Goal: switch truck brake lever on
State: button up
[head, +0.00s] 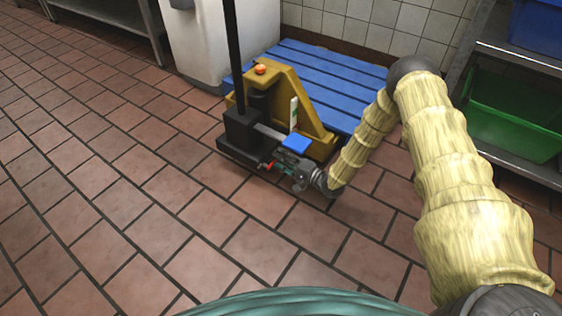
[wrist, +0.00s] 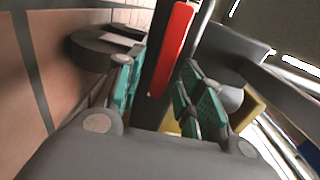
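The yellow pallet truck (head: 308,106) stands on the tiled floor, with a black base and a tall black column. Its red brake lever (head: 266,165) is a small spot low on the near side in the head view. In the wrist view the red lever (wrist: 172,50) is a long red bar running up from the middle. My gripper (head: 283,168) is low beside the truck's near side. In the wrist view my gripper (wrist: 158,84) has its teal finger pads apart, one on each side of the lever's line. Contact with the lever cannot be told.
A blue slatted pallet (head: 335,75) lies behind the truck against a tiled wall. A metal shelf with a green bin (head: 512,118) and a blue bin (head: 540,25) stands at the right. A white cabinet (head: 207,45) is behind the truck. The floor at left is clear.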

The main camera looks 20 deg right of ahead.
grip_shut()
